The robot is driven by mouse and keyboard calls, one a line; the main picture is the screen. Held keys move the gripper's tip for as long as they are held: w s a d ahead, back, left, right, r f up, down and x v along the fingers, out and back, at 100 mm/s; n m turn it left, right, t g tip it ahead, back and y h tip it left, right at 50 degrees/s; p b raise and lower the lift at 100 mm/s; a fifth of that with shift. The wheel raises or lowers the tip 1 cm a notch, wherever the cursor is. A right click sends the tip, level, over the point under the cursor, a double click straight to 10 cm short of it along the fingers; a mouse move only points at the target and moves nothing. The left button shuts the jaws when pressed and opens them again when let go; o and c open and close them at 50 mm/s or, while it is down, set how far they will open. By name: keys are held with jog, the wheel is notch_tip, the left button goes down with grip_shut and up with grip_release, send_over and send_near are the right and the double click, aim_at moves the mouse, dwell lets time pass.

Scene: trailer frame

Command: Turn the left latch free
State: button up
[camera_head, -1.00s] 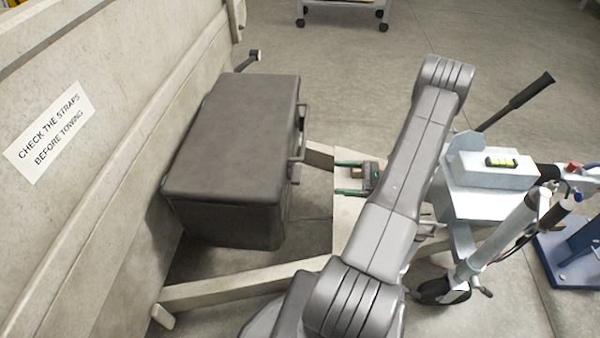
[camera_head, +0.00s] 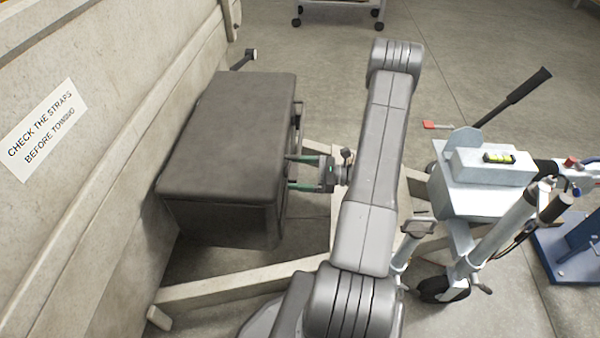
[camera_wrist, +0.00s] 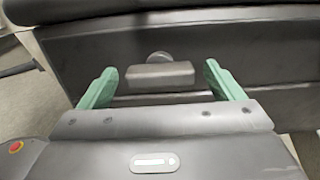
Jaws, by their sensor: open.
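The dark grey box (camera_head: 232,130) sits on the trailer frame against the pale wall, its lid down. In the wrist view, a grey latch (camera_wrist: 158,76), a flat bar under a round pivot (camera_wrist: 158,57), is on the box's front face. It lies crosswise, near the box's left end. My gripper (camera_head: 288,172) is at that face, its green fingers pointing at the box. In the wrist view, my gripper (camera_wrist: 161,80) is open, with one finger on each side of the latch and gaps between. In the head view, the latch is hidden or too small to make out.
The box's handle (camera_head: 298,117) stands out from its front face, farther back than my gripper. Pale frame beams (camera_head: 240,282) run below. The jack and coupling assembly (camera_head: 485,185) stands to the right of my arm.

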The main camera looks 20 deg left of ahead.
jog(key=c, duration=1)
jog(key=shift+f+n+b, duration=0.1)
jog(key=shift+n+b, duration=0.3)
jog(key=shift+s+f+n+b, duration=0.1)
jog(key=shift+s+n+b, duration=0.05)
jog(key=shift+n+b, duration=7.8)
jog(key=shift+n+p, duration=0.4)
jog(key=shift+n, duration=0.25)
jog(key=o, duration=1)
